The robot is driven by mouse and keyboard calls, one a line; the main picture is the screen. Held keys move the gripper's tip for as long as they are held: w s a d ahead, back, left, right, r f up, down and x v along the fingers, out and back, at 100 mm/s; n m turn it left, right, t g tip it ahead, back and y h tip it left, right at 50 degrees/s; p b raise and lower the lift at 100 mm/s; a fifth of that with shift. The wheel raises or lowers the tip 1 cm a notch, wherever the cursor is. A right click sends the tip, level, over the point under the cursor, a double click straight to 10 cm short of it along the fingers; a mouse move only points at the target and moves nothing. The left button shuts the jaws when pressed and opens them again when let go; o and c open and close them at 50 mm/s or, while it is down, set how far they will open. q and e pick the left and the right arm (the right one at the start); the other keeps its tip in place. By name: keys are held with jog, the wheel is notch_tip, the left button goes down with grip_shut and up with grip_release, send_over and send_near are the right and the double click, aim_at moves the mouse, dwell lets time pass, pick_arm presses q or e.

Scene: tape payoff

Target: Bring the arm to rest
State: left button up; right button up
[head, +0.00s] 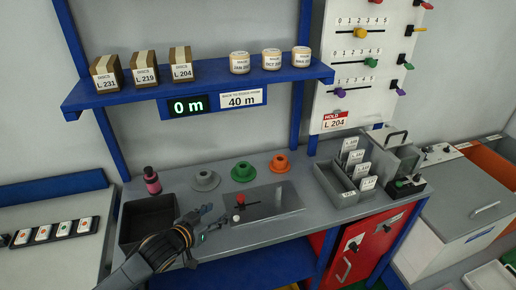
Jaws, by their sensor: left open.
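My left arm comes in from the bottom left over the front of the grey workbench (262,235). My left gripper (222,222) is open, and I see nothing between its fingers. It is just right of the dark open bin (133,231) and left of the flat metal plate (283,197). I cannot tell whether the fingers touch the bench. My right gripper is not in view.
Grey (205,180), green (244,171) and orange (280,163) flanged spools sit behind the plate. A card holder (340,190) stands right.

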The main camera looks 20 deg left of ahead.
pick_arm(q)
jog(key=s+d+f+g+y, duration=0.1)
jog(key=s+d+f+g, duration=0.15)
jog(key=s, duration=0.65)
jog(key=s+d+f+g+y, duration=0.1)
jog(key=s+d+g, duration=0.25)
jog(key=s, duration=0.55)
jog(key=s+d+f+g, duration=0.15)
jog(key=s+g, duration=0.25)
jog(key=s, duration=0.5)
notch_tip(320, 180, down, 30)
jog(key=s+g+b, duration=0.1)
jog(key=s+b, duration=0.1)
jog(key=b, duration=0.1)
jog(key=s+a+f+g+b, duration=0.1)
jog(key=s+a+f+b, duration=0.1)
jog(key=s+f, duration=1.4)
notch_tip(320, 180, down, 2)
jog(key=shift+s+a+y+b, duration=0.2)
jog(key=shift+a+y+b, duration=0.1)
jog(key=shift+a+b, duration=0.1)
